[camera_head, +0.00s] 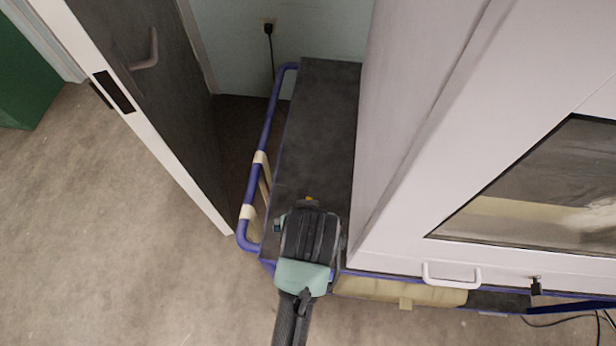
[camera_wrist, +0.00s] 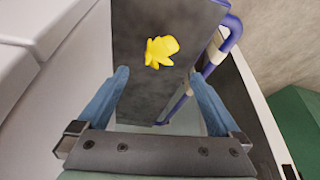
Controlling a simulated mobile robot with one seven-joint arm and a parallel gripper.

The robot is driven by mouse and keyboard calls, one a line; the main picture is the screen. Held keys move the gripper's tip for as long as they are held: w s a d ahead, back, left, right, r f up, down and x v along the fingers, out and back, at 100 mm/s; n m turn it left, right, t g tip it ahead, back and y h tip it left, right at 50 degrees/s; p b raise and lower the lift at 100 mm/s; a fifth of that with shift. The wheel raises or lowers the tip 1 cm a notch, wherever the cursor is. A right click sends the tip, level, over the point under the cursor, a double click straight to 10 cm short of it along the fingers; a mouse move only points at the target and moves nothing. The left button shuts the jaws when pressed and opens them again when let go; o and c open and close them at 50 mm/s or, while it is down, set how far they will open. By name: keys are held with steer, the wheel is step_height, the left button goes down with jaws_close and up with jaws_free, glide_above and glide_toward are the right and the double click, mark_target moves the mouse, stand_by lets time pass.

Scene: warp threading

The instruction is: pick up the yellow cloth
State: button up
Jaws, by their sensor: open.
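The yellow cloth (camera_wrist: 161,51) lies crumpled on the dark top of a narrow cart in the wrist view, ahead of my fingertips and a little above the middle between them. In the head view only a small yellow bit of the cloth (camera_head: 310,199) shows past the far end of my gripper; my arm hides the rest. My gripper (camera_wrist: 165,75) is open, with its two blue fingers spread apart and nothing between them. In the head view my gripper (camera_head: 308,208) is over the near part of the dark cart top (camera_head: 318,130).
A blue tubular rail (camera_head: 264,140) runs along the cart's left side. A tall white cabinet (camera_head: 420,120) with a window stands close on the right. An open dark door (camera_head: 165,100) stands at the left. The far cart top is clear.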

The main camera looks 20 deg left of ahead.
steer(key=x, duration=0.6)
steer(key=shift+w+f+b, duration=0.15)
steer(key=shift+f+b, duration=0.15)
steer(key=shift+b, duration=0.1)
steer(key=shift+w+a+x, duration=0.15)
steer(key=shift+w+x, duration=0.05)
steer(key=shift+x, duration=1.15)
steer(key=shift+w+a+x, duration=0.15)
steer(key=shift+a+x, duration=0.05)
steer(key=shift+x, duration=1.1)
steer(key=shift+r, duration=0.2)
steer(key=shift+c, duration=0.3)
steer(key=c, duration=1)
steer(key=shift+r, duration=0.1)
step_height(320, 180, up, 10)
steer(key=shift+f+p, duration=0.1)
steer(key=shift+p, duration=0.2)
